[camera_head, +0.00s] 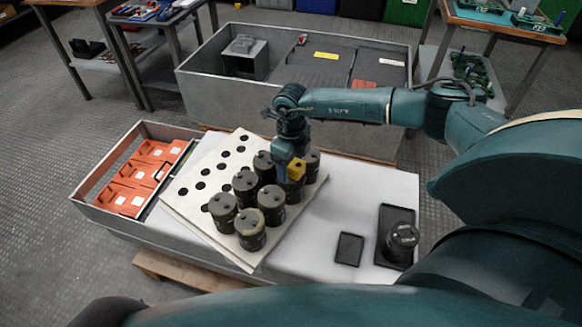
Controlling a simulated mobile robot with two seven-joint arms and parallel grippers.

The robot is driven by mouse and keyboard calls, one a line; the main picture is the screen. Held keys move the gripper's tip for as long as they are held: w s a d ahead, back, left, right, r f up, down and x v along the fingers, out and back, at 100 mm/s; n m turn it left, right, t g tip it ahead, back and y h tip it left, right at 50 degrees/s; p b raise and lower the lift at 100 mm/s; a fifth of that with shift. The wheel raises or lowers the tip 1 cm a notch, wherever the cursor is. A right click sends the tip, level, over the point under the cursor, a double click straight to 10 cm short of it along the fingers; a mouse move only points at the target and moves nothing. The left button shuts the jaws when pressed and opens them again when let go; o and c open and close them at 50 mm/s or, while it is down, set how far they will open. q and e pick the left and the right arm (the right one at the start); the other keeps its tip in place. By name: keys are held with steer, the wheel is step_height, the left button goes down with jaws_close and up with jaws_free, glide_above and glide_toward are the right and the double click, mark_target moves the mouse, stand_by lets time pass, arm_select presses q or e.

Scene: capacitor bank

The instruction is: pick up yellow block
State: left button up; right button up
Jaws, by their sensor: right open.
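The yellow block (297,170) is small and shows right at the tip of my right gripper (287,165), among the dark capacitors on the tilted white perforated board (190,205). My right gripper points down over the board and is open. Its fingers partly cover the block, and I cannot tell whether they touch it. What the block rests on is hidden behind the gripper and the capacitors. My left gripper is not in view.
Several dark capacitors (250,229) stand close around the gripper. A tray with orange parts (148,165) lies to the left. A black tray (397,219) holding one capacitor (402,238) and a small black plate (350,249) lie to the right. A grey metal bin (195,92) stands behind.

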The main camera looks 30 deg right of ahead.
steer(key=shift+c, duration=0.2)
steer(key=shift+r, duration=0.15)
steer(key=c, duration=1.2)
